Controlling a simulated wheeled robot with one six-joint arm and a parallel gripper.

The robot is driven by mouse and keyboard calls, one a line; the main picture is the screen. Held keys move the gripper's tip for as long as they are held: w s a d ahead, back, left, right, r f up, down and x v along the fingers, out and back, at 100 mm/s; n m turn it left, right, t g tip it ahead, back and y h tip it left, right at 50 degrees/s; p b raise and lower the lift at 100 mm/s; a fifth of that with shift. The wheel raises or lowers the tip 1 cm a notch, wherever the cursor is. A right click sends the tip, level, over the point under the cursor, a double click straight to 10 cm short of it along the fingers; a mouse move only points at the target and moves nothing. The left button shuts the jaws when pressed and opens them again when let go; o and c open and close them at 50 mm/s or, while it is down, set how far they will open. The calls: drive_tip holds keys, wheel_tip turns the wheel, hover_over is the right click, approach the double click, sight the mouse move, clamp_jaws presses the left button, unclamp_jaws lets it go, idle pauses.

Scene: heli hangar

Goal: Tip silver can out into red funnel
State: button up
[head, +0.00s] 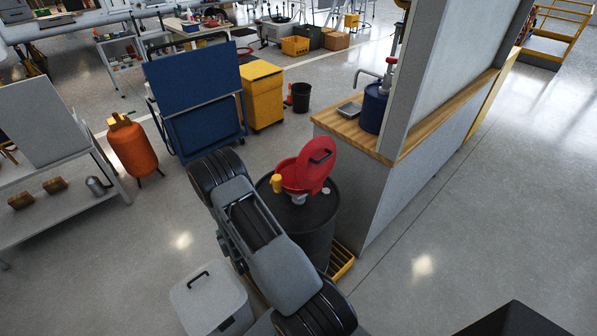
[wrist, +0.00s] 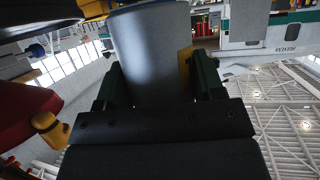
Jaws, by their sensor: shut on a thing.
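My gripper (wrist: 157,80) is shut on a plain grey cylinder, the silver can (wrist: 150,45), with one finger on each side of it. The wrist view is upside down, with the roof trusses at the bottom. The can's mouth and contents do not show. In the head view my arm hides the gripper and can. The red funnel (head: 290,181) sits on top of a black drum (head: 312,222), its red lid (head: 318,170) raised and a yellow part at its left side. In the wrist view the funnel (wrist: 28,105) is at the left edge, apart from the can.
A wood-topped counter (head: 350,124) with a blue pump container (head: 372,110) stands right of the drum. A pale lidded bin (head: 208,300) is on the floor below my arm. A blue panel cart (head: 195,100), orange cylinder (head: 136,150) and shelf are left.

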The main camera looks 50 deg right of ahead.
drive_tip(key=w+d+r+m+g+h+p, duration=0.2)
drive_tip(key=d+r+m+g+h, duration=0.1)
drive_tip(key=d, duration=0.7)
drive_tip(key=w+d+r+m+g+h+p, duration=0.2)
drive_tip(key=d+r+m+g, duration=0.4)
drive_tip(key=d, duration=0.5)
drive_tip(key=w+d+r+m+g+h+p, duration=0.2)
drive_tip(key=d+r+m+g+h+p, duration=0.2)
drive_tip(key=d, duration=0.7)
drive_tip(key=shift+w+d+r+m+g+h, duration=0.15)
drive_tip(key=shift+w+r+m+g+h, duration=0.3)
drive_tip(key=shift+r+m, duration=1.15)
drive_tip(key=shift+s+r, duration=0.2)
